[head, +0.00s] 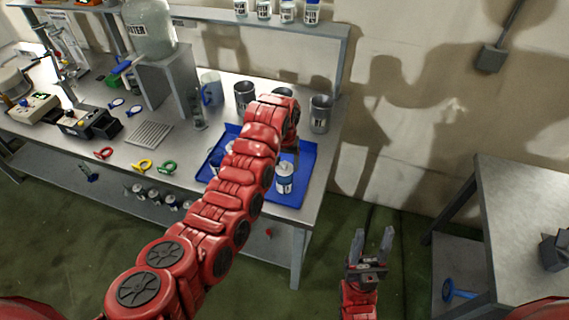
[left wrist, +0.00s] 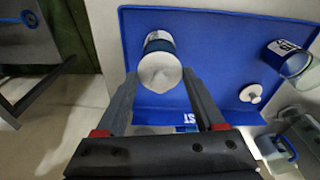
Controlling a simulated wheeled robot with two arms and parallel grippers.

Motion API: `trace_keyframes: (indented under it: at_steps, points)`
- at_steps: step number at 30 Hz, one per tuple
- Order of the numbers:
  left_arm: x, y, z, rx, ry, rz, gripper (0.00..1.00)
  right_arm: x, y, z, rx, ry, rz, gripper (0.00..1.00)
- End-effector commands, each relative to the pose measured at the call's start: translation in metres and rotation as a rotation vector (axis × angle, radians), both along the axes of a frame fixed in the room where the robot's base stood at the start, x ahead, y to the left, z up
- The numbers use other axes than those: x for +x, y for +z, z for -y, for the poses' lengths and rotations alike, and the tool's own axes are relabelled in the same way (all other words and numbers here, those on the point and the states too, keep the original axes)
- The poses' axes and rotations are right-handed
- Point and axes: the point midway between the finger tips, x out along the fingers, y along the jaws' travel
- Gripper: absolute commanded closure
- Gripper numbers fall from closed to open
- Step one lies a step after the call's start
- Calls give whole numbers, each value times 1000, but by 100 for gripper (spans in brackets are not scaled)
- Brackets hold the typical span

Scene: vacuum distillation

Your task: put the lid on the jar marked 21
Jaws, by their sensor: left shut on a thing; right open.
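A jar with a blue and white label (head: 284,182) stands near the front right of the blue tray (head: 290,199); its number is not readable. In the left wrist view the same jar (left wrist: 158,40) has a round white lid (left wrist: 160,72) at its mouth, between my left fingertips (left wrist: 160,80). My left gripper is shut on this lid; I cannot tell whether the lid rests on the jar. In the head view my arm mostly hides this gripper. A second white lid with a knob (left wrist: 251,95) lies on the tray. My right gripper (head: 372,242) is open and empty, off the table.
Another labelled jar (left wrist: 292,62) stands at the tray's other side. Metal cups (head: 320,114) and a blue jug (head: 211,90) stand behind the tray. Colored rings (head: 143,166) lie left on the table. A grey side table (head: 520,200) stands at the right.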

Motion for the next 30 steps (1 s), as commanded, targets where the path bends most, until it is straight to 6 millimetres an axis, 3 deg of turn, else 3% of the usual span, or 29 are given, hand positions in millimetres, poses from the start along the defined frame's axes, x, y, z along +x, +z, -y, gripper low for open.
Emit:
trace_keyframes:
  at_steps: [11,12,16,30]
  points:
    - [0,0,0,0,0,-1,82,0,0,0,0,0,0,50]
    - [0,0,0,0,0,-1,24,0,0,0,0,0,0,50]
    - [0,0,0,0,0,-1,1,0,0,0,0,0,0,50]
    - [0,2,0,0,0,0,0,0,0,0,0,0,0,50]
